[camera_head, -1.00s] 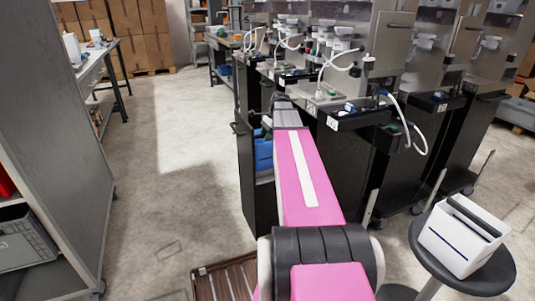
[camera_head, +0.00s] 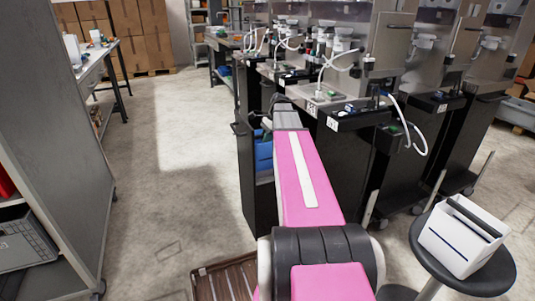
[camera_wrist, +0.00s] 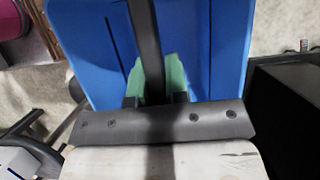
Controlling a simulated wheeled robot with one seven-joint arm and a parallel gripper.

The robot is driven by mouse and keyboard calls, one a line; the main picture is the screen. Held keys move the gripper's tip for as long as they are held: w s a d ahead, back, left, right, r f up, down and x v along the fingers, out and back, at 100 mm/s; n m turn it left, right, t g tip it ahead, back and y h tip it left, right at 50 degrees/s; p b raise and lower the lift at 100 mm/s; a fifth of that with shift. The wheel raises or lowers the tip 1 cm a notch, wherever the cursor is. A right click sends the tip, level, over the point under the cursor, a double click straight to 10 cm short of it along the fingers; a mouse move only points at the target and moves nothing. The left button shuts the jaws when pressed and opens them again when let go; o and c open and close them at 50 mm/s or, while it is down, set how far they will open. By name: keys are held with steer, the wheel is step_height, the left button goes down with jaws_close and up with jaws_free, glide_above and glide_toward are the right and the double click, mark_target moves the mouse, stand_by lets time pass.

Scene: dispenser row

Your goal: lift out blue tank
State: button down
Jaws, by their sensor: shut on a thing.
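The blue tank (camera_head: 263,156) shows in part in the head view, in the narrow black pull-out (camera_head: 258,205) at the front of the dispenser row; my pink arm hides much of it. In the wrist view the blue tank (camera_wrist: 215,60) fills the upper middle, with a dark bar-shaped handle (camera_wrist: 143,30) running across it. My gripper (camera_wrist: 157,78), with green finger pads, is shut on this handle. The gripper is hidden behind my arm in the head view. I cannot tell how far the tank stands above the pull-out's floor.
Black dispenser cabinets (camera_head: 345,180) stand close on the right. A round stool (camera_head: 492,278) with a white box (camera_head: 462,238) is at the lower right. A grey shelf unit (camera_head: 60,120) is on the left. A brown slatted crate (camera_head: 225,280) lies below. The floor between is clear.

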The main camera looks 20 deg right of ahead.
steer(key=shift+r, duration=0.1)
step_height(320, 180, up, 28)
stand_by(0.8)
stand_by(0.6)
